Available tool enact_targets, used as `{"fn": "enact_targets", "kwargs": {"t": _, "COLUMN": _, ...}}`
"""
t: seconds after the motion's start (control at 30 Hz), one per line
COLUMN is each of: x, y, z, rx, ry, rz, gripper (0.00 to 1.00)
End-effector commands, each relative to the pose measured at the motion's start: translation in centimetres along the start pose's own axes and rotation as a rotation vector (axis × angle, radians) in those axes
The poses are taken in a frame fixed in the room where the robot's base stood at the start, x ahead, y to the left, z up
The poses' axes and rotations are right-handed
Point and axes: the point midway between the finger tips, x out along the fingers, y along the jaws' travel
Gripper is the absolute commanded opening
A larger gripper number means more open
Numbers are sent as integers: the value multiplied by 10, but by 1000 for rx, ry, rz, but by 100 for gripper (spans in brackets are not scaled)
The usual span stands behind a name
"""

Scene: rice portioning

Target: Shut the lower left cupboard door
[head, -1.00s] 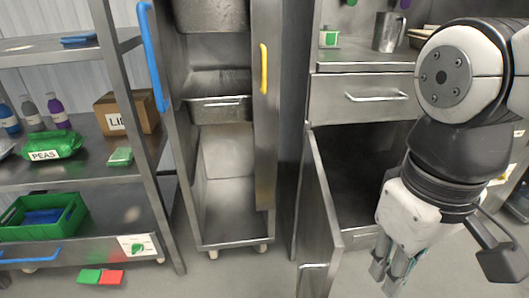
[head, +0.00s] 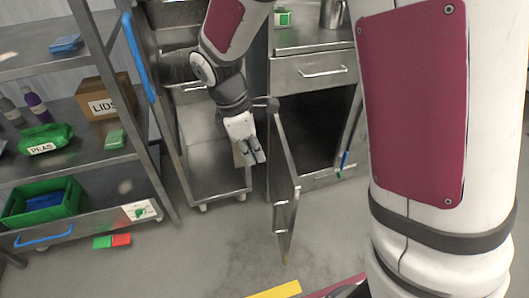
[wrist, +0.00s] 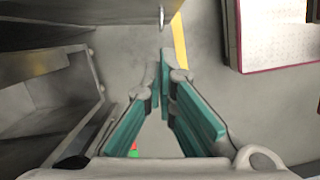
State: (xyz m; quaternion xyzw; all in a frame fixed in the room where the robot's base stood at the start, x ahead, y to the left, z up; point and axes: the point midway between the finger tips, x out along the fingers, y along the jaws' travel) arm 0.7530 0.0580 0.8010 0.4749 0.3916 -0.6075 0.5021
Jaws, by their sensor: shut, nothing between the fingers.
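The lower left cupboard door (head: 286,175) stands open in the head view, swung out from the cupboard's left side, with a bar handle (head: 281,204) near its free edge. The dark inside of the cupboard (head: 312,125) shows to its right. My gripper (head: 257,161) is shut and empty, pointing down just left of the door, on its outer side. I cannot tell whether it touches the door. In the wrist view my gripper's green fingers (wrist: 165,68) meet at the tips. A grey panel with a handle-like part (wrist: 161,16), probably the door, crosses the top.
A steel rack trolley (head: 212,170) stands close left of my gripper. A shelf unit with a green crate (head: 70,205) is farther left. A closed drawer (head: 315,71) is above the cupboard opening. The floor (head: 215,240) in front is clear, with a yellow stripe (head: 275,290).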

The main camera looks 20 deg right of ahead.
Motion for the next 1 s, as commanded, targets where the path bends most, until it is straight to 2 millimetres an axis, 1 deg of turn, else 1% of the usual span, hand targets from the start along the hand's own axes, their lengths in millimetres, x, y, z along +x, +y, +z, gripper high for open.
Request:
{"fn": "enact_targets", "kwargs": {"t": 0.17, "x": 17, "y": 1, "z": -1, "rx": -8, "ry": -2, "rz": -3, "gripper": 0}}
{"fn": "enact_targets", "kwargs": {"t": 0.27, "x": 34, "y": 1, "z": -1, "rx": -6, "ry": -2, "rz": -3, "gripper": 0}}
{"fn": "enact_targets", "kwargs": {"t": 0.5, "x": 82, "y": 0, "z": -1, "rx": -6, "ry": -3, "rz": -4, "gripper": 0}}
{"fn": "enact_targets", "kwargs": {"t": 0.63, "x": 106, "y": 0, "z": -2, "rx": -6, "ry": -2, "rz": -3, "gripper": 0}}
{"fn": "enact_targets", "kwargs": {"t": 0.7, "x": 106, "y": 1, "z": 12, "rx": 0, "ry": -1, "rz": 0, "gripper": 0}}
{"fn": "enact_targets", "kwargs": {"t": 0.8, "x": 108, "y": 1, "z": 24, "rx": -2, "ry": 0, "rz": 0, "gripper": 0}}
{"fn": "enact_targets", "kwargs": {"t": 0.9, "x": 109, "y": 1, "z": 33, "rx": -2, "ry": 0, "rz": 0, "gripper": 0}}
{"fn": "enact_targets", "kwargs": {"t": 1.0, "x": 110, "y": 1, "z": 37, "rx": -4, "ry": 0, "rz": 1, "gripper": 0}}
